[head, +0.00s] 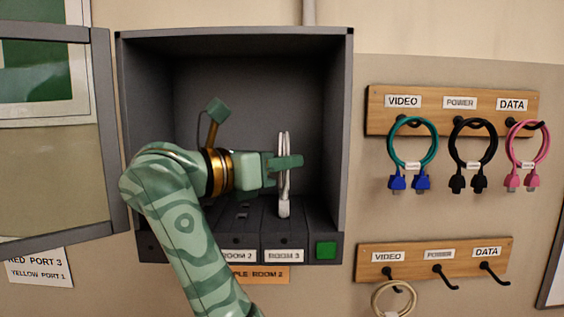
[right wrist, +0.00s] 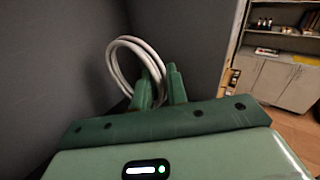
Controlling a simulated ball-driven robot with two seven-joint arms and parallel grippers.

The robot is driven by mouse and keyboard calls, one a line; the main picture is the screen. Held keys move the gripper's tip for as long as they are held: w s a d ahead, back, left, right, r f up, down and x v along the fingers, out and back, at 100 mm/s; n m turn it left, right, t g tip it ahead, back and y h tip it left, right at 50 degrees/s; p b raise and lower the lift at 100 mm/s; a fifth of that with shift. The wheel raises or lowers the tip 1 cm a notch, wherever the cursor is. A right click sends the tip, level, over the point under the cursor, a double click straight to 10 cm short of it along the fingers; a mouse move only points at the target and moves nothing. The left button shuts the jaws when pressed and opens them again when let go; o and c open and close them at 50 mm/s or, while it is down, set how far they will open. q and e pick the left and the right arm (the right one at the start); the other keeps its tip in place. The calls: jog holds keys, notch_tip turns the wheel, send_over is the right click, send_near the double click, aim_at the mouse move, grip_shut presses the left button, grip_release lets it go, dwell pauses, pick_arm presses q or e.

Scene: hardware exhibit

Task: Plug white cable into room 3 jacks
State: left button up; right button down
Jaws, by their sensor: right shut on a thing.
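The white cable (head: 284,199) is a coiled loop that hangs inside the open grey cabinet, upright, with its pale plug end low above the room 3 section. My right gripper (head: 286,162) is shut on the white cable. The loop also shows in the right wrist view (right wrist: 114,64), at the gripper fingers (right wrist: 161,86). The ROOM 3 label (head: 284,255) is on the front of the cabinet's bottom panel. The jacks under the plug are hidden, and I cannot tell whether the plug touches them. My left gripper is not in view.
The cabinet (head: 348,120) has side walls close around my right arm, and its door (head: 104,130) stands open at left. A green button (head: 326,250) is right of ROOM 3. Teal (head: 392,150), black (head: 453,150) and pink (head: 547,145) cables hang on the upper rack at right.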

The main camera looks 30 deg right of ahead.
dwell(0.3)
jog(key=c, duration=0.7)
grip_release()
jog(key=shift+o, duration=0.2)
jog(key=shift+a, duration=0.1)
jog(key=a+p, duration=0.1)
jog(key=a, duration=0.6)
jog(key=shift+s+a, duration=0.15)
jog(key=shift+s, duration=0.25)
